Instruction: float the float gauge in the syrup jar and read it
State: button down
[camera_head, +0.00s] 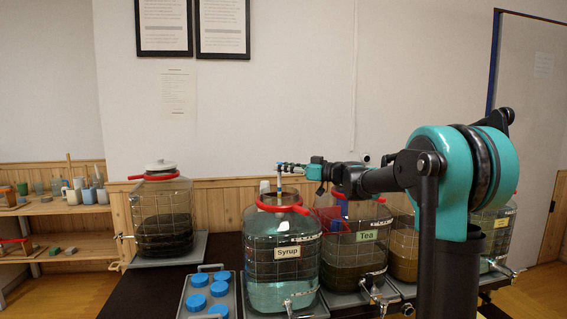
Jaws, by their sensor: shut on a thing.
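The syrup jar (278,262) is a large clear jar labelled "Syrup", with pale bluish liquid, a red band at its neck and a tap at its lower front. Its mouth is open. My gripper (281,167) is above the mouth, shut on the float gauge (279,181), a thin upright stick with white and blue parts. The gauge hangs over the jar's opening. Its lower end is hard to make out behind the red band, so I cannot tell whether it touches the liquid.
The tea jar (352,262) stands close at the right, with more tapped jars beyond it. A dark jar with a white lid (162,215) stands at the left. A grey tray (233,306) holds several blue caps (197,301). A shelf (55,207) with cups is at far left.

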aim_at(279, 190)
jog(key=shift+f, duration=3)
